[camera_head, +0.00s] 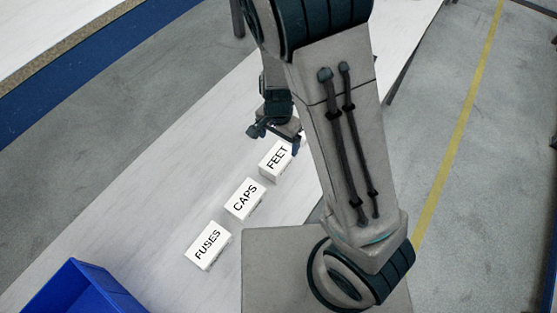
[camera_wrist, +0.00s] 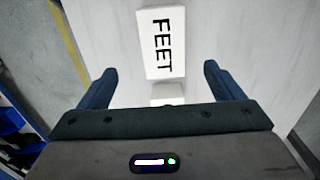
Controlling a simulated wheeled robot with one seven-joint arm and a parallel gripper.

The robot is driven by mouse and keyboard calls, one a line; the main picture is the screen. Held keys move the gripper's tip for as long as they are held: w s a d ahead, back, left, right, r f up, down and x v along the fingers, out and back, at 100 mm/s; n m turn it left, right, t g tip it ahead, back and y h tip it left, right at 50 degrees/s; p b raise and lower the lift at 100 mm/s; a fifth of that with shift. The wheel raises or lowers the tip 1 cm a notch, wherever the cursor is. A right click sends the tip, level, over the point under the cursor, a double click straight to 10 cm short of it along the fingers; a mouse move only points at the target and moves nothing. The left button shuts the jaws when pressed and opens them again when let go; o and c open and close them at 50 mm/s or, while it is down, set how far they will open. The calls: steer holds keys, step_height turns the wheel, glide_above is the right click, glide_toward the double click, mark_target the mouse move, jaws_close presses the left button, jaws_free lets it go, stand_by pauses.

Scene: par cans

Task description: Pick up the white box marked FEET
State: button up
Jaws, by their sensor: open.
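The fingers (camera_wrist: 157,82) are apart with nothing held. I cannot tell the exact height of the gripper over the box.
A white box marked CAPS (camera_head: 245,199) and one marked FUSES (camera_head: 208,246) stand nearer in the row, with small gaps between. A blue bin (camera_head: 82,290) is at the lower left. The table (camera_head: 130,215) left of the row is clear.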

mark_target(277, 157)
step_height(277, 157, down, 7)
steer(key=shift+b, duration=0.55)
steer(key=shift+w+a+f, duration=0.1)
steer(key=shift+f, duration=1.3)
steer(key=shift+w+f, duration=0.1)
steer(key=shift+f, duration=1.25)
steer(key=c, duration=1.2)
steer(key=shift+o, duration=0.2)
steer(key=shift+r, duration=0.2)
